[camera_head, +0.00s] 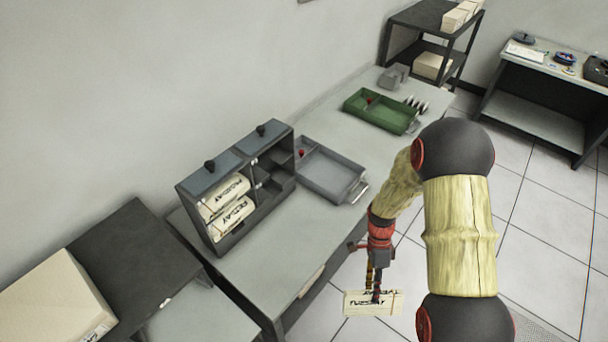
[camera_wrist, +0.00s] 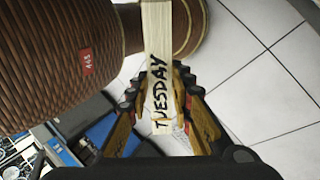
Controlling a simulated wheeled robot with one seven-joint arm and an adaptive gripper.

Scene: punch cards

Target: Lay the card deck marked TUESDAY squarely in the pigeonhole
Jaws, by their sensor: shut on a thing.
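The TUESDAY card deck (camera_head: 373,303) is a pale block with black lettering. My gripper (camera_head: 376,288) is shut on it and holds it in the air in front of the table's near edge. The deck (camera_wrist: 160,85) also shows in the wrist view, between the two fingers of my gripper (camera_wrist: 162,108), with TUESDAY readable along its edge. The pigeonhole rack (camera_head: 232,243) is a dark cabinet on the table, left of my gripper. Its left column holds two lettered decks, the upper one (camera_head: 225,195) and the lower one (camera_head: 232,215). Its right-hand compartments look empty, though their insides are partly hidden.
A grey tray (camera_head: 330,191) stands right of the rack, and a green tray (camera_head: 408,122) farther back. The table front (camera_head: 240,270) is clear. A dark cabinet (camera_head: 140,255) and a cardboard-coloured box (camera_head: 50,305) stand at left. In the wrist view, a brown ribbed cylinder (camera_wrist: 60,60) is close to the deck.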

